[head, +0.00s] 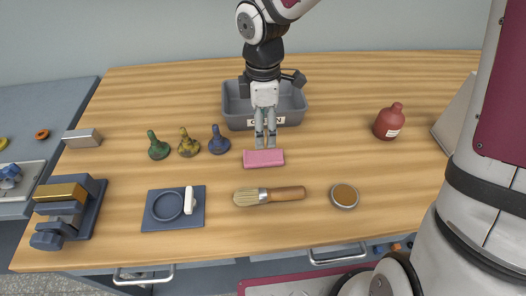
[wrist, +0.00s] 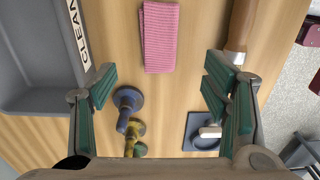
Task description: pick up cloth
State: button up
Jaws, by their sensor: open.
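The cloth (head: 264,158) is a small pink folded rectangle lying flat on the wooden table. It also shows in the wrist view as a ribbed pink strip (wrist: 160,38) at the top middle, ahead of the fingers. My gripper (head: 265,138) is above the table just behind the cloth in the head view, in front of the grey bin. In the wrist view my gripper (wrist: 160,88) has its two green-padded fingers wide apart, with nothing between them. The cloth appears unobstructed.
A grey bin (head: 240,122) labelled "CLEAN" stands behind the cloth. Several knobbed pieces, including a blue one (head: 218,142), stand left. A brush (head: 270,196) and a round tin (head: 344,196) lie in front. A red bottle (head: 389,122) stands right. Bare table lies between cloth and bottle.

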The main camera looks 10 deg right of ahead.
aim_at(264, 154)
notch_tip(264, 154, down, 10)
jog(key=shift+w+d+f+b, duration=0.1)
jog(key=shift+f+b, duration=0.1)
jog(key=shift+b, duration=0.4)
jog(key=c, duration=1.1)
